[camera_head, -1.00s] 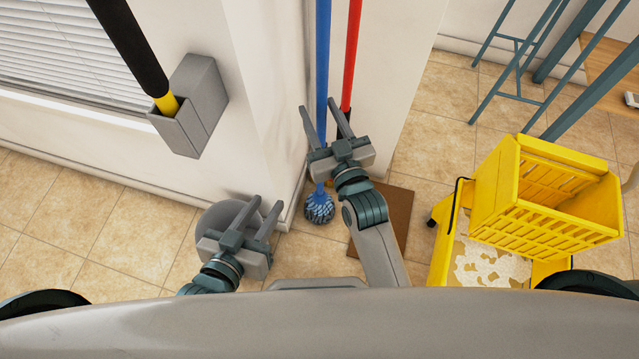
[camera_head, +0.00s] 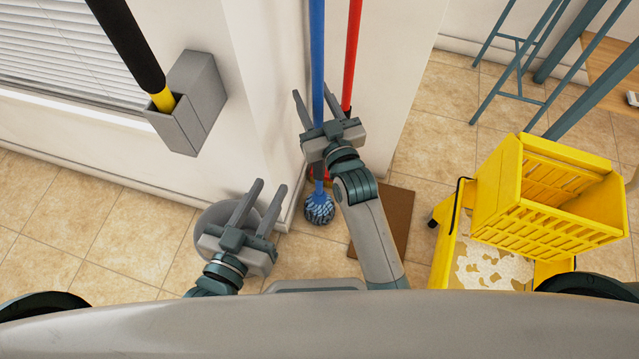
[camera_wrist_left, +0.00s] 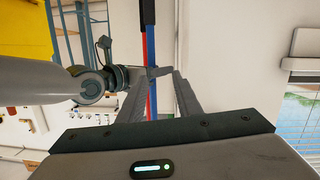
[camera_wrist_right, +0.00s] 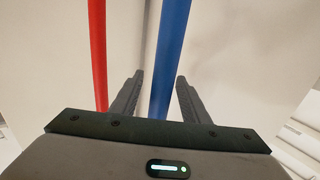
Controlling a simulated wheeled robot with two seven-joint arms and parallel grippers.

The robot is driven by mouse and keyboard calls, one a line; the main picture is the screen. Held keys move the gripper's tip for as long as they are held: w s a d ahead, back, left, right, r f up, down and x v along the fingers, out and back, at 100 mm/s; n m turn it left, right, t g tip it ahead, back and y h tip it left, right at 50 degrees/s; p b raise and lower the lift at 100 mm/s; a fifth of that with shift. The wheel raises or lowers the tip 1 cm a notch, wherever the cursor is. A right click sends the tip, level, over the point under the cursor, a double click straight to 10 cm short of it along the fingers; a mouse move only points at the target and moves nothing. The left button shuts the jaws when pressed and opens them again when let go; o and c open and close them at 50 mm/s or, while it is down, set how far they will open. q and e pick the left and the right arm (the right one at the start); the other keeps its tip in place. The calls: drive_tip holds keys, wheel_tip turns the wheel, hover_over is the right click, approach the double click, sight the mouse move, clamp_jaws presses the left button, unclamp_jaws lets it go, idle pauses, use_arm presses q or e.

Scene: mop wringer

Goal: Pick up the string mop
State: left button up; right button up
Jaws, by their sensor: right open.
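The string mop stands upright near the wall corner, with a long blue handle (camera_head: 318,45) and a blue-and-white string head (camera_head: 319,209) on the floor. My right gripper (camera_head: 313,94) is open at the handle, its fingers pointing toward the wall. In the right wrist view the blue handle (camera_wrist_right: 170,50) passes between the two open fingertips (camera_wrist_right: 160,78), closer to the right one; I cannot tell whether it touches. Part of the handle is hidden behind my right gripper. My left gripper (camera_head: 270,186) is open and empty, low and to the left; the handle (camera_wrist_left: 148,15) shows beyond it.
A red handle (camera_head: 352,50) stands just right of the mop. A grey wall holder (camera_head: 188,105) with a black-and-yellow handle (camera_head: 130,40) is at left. A yellow wringer bucket (camera_head: 540,200) stands at right, a blue-grey ladder (camera_head: 520,70) behind it. A brown mat (camera_head: 396,215) lies between.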

sight(312, 64)
clamp_jaws()
drive_tip(key=shift+r, duration=0.1)
drive_tip(key=shift+r, duration=0.1)
